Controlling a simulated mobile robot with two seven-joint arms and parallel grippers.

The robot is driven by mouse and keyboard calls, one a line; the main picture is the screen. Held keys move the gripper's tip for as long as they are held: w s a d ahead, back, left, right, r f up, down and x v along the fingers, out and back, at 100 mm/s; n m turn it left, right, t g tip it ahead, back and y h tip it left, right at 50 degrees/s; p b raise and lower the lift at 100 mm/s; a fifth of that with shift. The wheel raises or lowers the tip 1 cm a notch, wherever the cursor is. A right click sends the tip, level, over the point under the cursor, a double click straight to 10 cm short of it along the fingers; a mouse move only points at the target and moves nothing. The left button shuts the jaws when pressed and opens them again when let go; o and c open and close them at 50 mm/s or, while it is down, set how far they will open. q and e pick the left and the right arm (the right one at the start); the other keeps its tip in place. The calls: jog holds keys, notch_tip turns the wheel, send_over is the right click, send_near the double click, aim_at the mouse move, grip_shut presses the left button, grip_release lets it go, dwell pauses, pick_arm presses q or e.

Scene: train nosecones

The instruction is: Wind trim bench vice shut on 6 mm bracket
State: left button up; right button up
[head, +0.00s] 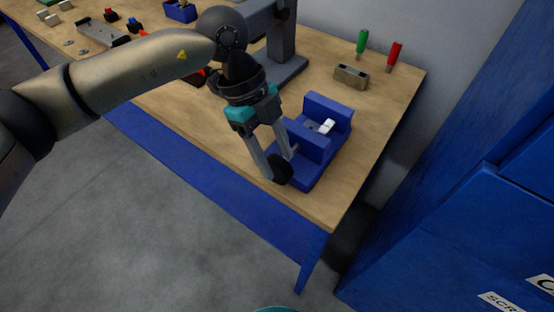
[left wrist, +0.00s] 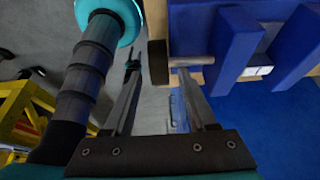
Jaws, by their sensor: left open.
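The blue trim bench vice (head: 312,150) stands at the near right corner of the wooden table. A small white and grey bracket (head: 327,126) lies between its two upright jaws, and a gap shows there. The vice's round black handle (head: 281,169) is on a short shaft on the near left side; it also shows in the left wrist view (left wrist: 158,62). My left gripper (head: 280,166) is open with its fingertips at the handle. In the left wrist view the handle lies between the finger lines; contact cannot be told. My right gripper is not clearly seen.
A green screwdriver (head: 361,43), a red screwdriver (head: 394,54) and a small slotted block (head: 351,76) are behind the vice. A grey stand (head: 283,62) rises close to my left arm. Blue cabinets (head: 465,215) stand to the right.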

pick_arm(q)
jog(key=shift+x, duration=0.75)
jog(key=shift+c, duration=0.4)
grip_shut()
